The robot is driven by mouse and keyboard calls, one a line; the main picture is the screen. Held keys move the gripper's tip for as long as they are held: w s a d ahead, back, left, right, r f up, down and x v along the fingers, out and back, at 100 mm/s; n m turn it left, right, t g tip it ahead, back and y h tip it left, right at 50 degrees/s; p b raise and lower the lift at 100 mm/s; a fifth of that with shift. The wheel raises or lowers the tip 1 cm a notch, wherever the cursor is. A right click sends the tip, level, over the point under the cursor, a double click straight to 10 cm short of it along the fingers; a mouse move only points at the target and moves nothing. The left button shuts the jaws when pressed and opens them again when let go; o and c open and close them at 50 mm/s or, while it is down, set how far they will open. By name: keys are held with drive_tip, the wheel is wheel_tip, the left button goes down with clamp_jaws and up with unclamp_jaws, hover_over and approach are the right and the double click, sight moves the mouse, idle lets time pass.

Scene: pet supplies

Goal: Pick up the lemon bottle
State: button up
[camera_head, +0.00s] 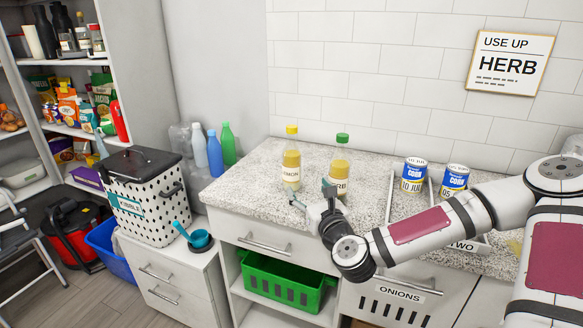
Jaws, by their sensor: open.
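The lemon bottle (291,160) stands upright on the speckled counter, with a yellow cap and a label that reads partly "MON". A second bottle (340,162) with a green cap and a label ending in "RB" stands upright to its right. My gripper (311,194) is open and empty over the counter's front part. Its fingers are in front of the two bottles, with one finger near the lower right of the lemon bottle and the other overlapping the herb bottle's lower part. I cannot tell whether the fingers touch either bottle.
Corn cans (413,175) stand in a rack on the counter's right. A sign (508,63) reading "USE UP HERB" hangs on the tiled wall. A spotted kibble bin (147,203) and a blue scoop (199,239) are on the lower left cabinet. The counter left of the lemon bottle is clear.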

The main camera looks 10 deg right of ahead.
sight(297, 173)
drive_tip(key=w, duration=0.7)
drive_tip(key=shift+w+a+b, duration=0.1)
drive_tip(key=shift+a+b, duration=0.15)
drive_tip(key=shift+b, duration=0.1)
drive_tip(key=shift+w+a, duration=0.25)
drive_tip(key=shift+w, duration=1.25)
drive_tip(key=shift+w+a, duration=0.2)
drive_tip(key=shift+w, duration=1.25)
drive_tip(key=c, duration=1.4)
